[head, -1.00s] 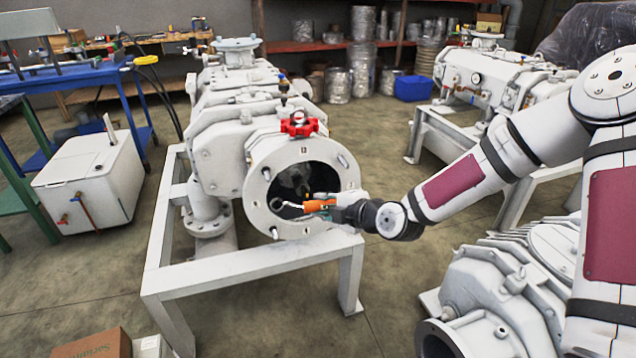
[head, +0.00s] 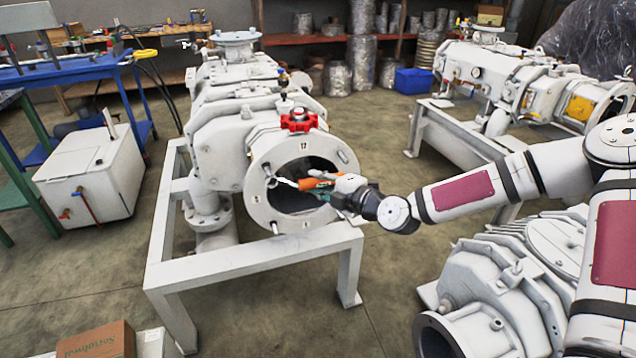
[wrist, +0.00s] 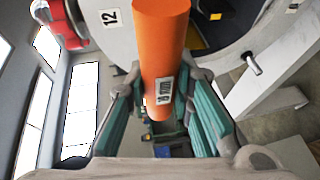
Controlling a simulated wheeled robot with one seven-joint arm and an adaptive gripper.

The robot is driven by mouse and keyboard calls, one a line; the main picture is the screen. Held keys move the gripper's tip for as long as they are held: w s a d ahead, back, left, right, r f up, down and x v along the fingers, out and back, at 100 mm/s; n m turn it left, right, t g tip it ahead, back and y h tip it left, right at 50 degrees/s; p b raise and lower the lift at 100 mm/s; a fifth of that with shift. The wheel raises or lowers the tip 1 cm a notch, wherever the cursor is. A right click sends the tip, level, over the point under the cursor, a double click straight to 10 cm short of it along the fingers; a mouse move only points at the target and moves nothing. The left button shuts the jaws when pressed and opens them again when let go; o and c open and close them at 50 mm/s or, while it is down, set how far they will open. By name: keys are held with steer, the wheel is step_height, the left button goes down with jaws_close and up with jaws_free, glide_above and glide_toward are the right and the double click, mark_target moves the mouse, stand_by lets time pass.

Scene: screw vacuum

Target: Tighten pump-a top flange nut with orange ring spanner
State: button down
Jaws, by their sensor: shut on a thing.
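My gripper (head: 342,188) is shut on the orange handle of the ring spanner (head: 318,185). In the wrist view the orange handle (wrist: 160,50), with a white label, sits between the teal finger pads. The spanner points left across the opening of pump-a's round front flange (head: 257,205). Its silver ring end is near the flange's left rim, just below the upper-left stud (head: 266,168); I cannot tell whether it touches anything. The ring end is not visible in the wrist view. The flange bears a "12" tag and several studs.
A red handwheel (head: 299,121) sits on top of the pump, close above the flange. The white frame (head: 250,255) stands below. Another pump (head: 515,250) stands at front right under my arm. Open floor lies in front of the frame.

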steer(key=shift+w+a+b, duration=0.25)
steer(key=shift+w+b, duration=0.25)
steer(key=shift+w, duration=0.4)
steer(key=shift+w+a+b, duration=0.3)
steer(key=shift+w+b, duration=0.25)
steer(key=shift+w, duration=0.35)
steer(key=shift+w+a+b, duration=0.25)
steer(key=shift+w+b, duration=0.25)
steer(key=shift+w, duration=0.4)
steer(key=shift+b, duration=0.5)
steer(key=shift+w+a+b, duration=0.2)
steer(key=shift+w+b, duration=0.3)
steer(key=shift+w, duration=0.2)
steer(key=shift+f, duration=0.1)
steer(key=a+f+m+t+y+b, duration=0.2)
steer(key=f+m+b, duration=0.6)
steer(key=b, duration=0.7)
steer(key=shift+s+a+m+t+y, duration=0.4)
steer(key=shift+s+a+m+t, duration=0.15)
steer(key=shift+a, duration=0.4)
stand_by(1.0)
steer(key=shift+w+d+r+n+b, duration=0.25)
steer(key=shift+n+b, duration=0.3)
steer(key=shift+b, duration=0.35)
